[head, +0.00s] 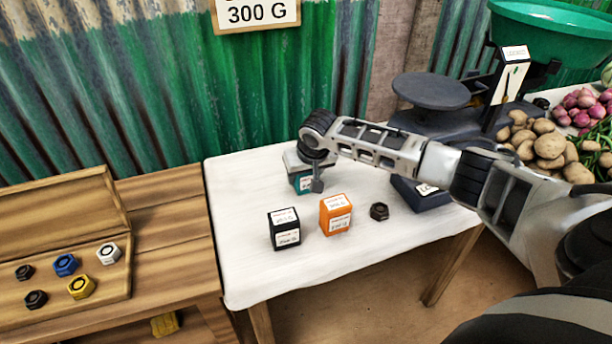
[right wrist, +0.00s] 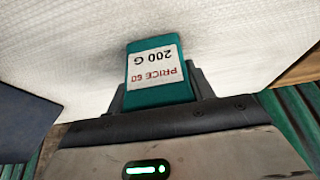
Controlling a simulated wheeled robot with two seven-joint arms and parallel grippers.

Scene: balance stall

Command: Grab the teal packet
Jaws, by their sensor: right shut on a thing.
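The teal packet (head: 301,183) stands at the back of the white-covered table (head: 240,200), partly hidden behind my right gripper (head: 314,178). In the right wrist view the teal packet (right wrist: 158,92) shows a white label reading "PRICE 60" and "200 G". My right gripper is shut on it, with a dark finger on each side. I cannot tell whether the packet touches the table. My left gripper is not in view.
A black packet (head: 285,229), an orange packet (head: 335,214) and a dark nut (head: 379,211) stand in front of the teal packet. A balance scale (head: 432,92) is at the back right, beside potatoes (head: 540,143) and onions. A wooden tray (head: 115,290) with several nuts is at left.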

